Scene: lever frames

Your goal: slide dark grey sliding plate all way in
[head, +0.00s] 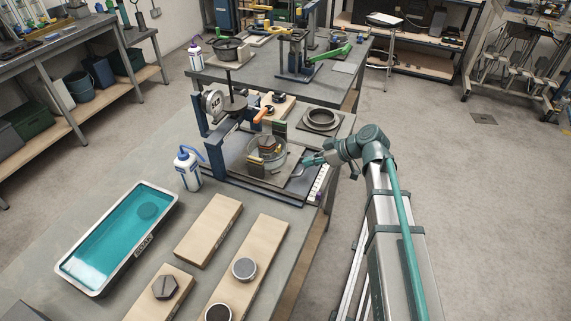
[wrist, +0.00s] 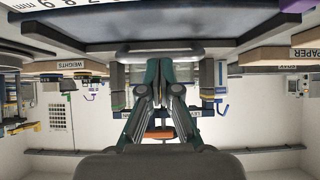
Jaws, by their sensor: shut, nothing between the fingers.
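The dark grey sliding plate (head: 285,179) lies low in the blue-framed press (head: 216,168) on the grey bench, with a clear round container (head: 270,160) and small blocks above it. My gripper (head: 308,161) is at the plate's right side, at the bench edge, with its fingers closed and empty. In the wrist view a dark slab edge (wrist: 205,30) with a pale bar handle (wrist: 160,47) spans the top. My gripper (wrist: 160,62) points at that handle, its tips close to it. I cannot tell whether they touch.
A white scale strip (head: 319,183) runs beside the press. A wash bottle (head: 187,168) and a teal water tray (head: 120,235) stand to the left. Wooden boards (head: 208,230) lie in front.

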